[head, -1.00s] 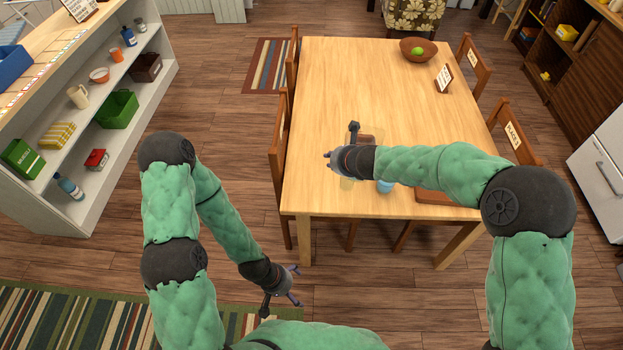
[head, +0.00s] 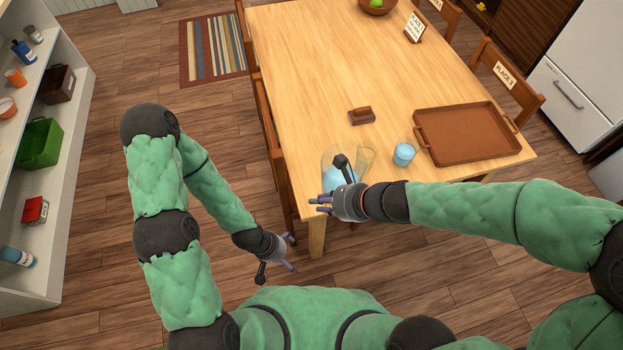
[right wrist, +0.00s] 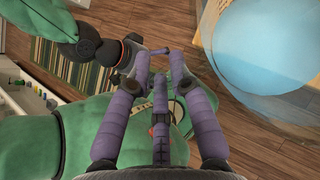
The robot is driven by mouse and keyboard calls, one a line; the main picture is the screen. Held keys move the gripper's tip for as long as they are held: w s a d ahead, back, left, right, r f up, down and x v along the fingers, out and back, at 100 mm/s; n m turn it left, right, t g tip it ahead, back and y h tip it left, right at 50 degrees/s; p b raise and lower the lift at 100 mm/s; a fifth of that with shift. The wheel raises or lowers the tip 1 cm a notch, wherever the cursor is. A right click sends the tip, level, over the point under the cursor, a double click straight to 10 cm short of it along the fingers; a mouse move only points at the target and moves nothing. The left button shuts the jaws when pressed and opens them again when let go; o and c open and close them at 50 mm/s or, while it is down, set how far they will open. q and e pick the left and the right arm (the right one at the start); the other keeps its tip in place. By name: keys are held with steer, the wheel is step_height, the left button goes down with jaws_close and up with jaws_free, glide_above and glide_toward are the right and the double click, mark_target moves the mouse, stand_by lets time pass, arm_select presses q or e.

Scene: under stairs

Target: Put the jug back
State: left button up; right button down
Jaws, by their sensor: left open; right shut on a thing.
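The jug (head: 330,180) is clear with light blue contents. It shows at the table's near left corner, partly hidden behind my right gripper (head: 319,203). It fills the upper right of the right wrist view (right wrist: 270,55). My right gripper is shut on the jug; the exact grip spot is hard to see. My left gripper (head: 289,252) is open and empty, low over the floor left of the table.
On the table (head: 310,85) stand an empty glass (head: 366,160), a glass of blue liquid (head: 404,153), a brown brush-like block (head: 362,116) and a brown tray (head: 465,135). A chair (head: 270,140) lines the left side. A shelf (head: 75,110) stands far left.

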steer(key=w+a+f+b, duration=0.7)
steer(key=w+f+b, duration=0.1)
steer(key=w+f, duration=0.4)
steer(key=shift+a+f, duration=0.15)
steer(key=shift+f, duration=0.2)
steer(key=shift+s, duration=0.1)
steer(key=shift+f+b, duration=0.1)
steer(key=shift+b, duration=0.2)
steer(key=c, duration=1.1)
jaws_free()
steer(key=shift+s+f, duration=0.1)
steer(key=shift+f, duration=0.05)
